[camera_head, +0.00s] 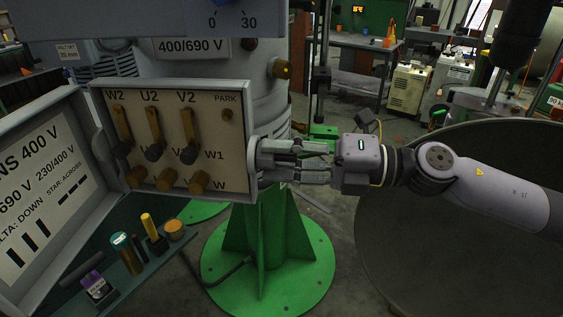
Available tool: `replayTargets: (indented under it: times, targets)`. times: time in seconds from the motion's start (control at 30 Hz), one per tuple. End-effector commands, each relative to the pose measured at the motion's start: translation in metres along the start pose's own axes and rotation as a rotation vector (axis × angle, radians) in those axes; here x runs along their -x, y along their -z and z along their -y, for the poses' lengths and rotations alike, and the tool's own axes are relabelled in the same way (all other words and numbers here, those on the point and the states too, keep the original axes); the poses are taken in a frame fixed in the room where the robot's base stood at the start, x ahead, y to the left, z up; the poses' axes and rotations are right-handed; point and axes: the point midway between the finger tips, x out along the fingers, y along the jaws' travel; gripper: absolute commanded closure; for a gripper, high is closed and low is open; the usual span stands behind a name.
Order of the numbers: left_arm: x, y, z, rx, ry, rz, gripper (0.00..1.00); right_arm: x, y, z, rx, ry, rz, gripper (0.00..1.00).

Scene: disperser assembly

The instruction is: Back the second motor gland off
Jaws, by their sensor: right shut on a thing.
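My right gripper (268,161) reaches in from the right, its fingers shut at the right side wall of the open terminal box (251,118). The part between the fingertips, taken as the second motor gland, is mostly hidden by them, so its thread and seating cannot be seen. The terminal panel (213,130) inside the box carries brass link bars and studs marked W2, U2, V2 and W1. My left gripper is not in view.
The box's open cover (50,190) stands at the left. A small shelf (150,268) below holds several small tools and parts. A green motor foot (295,262) stands on the floor, and a large dark round vessel (450,250) fills the lower right.

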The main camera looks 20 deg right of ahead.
Motion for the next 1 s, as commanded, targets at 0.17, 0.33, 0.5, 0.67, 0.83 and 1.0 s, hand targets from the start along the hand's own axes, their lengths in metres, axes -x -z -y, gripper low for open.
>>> replayTargets:
  times: [0.17, 0.33, 0.5, 0.67, 0.83, 1.0]
  targets:
    - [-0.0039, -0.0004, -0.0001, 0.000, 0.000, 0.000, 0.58, -0.0001, 0.0007, 0.0012, 0.046, 0.000, -0.001, 0.95]
    - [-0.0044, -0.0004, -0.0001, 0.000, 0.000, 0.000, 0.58, -0.0001, 0.0006, 0.0010, 0.061, 0.001, -0.002, 0.95]
    - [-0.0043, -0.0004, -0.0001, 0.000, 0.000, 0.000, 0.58, -0.0001, 0.0007, 0.0010, 0.062, 0.001, -0.002, 0.95]
    - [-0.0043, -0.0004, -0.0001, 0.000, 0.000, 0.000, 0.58, -0.0001, 0.0007, 0.0011, 0.061, 0.001, -0.002, 0.95]
    - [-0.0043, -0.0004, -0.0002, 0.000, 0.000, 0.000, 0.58, -0.0001, 0.0006, 0.0010, 0.061, 0.001, -0.002, 0.57]
    - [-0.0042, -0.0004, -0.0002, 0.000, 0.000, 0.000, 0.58, -0.0001, 0.0004, 0.0007, 0.061, 0.001, -0.001, 0.47]
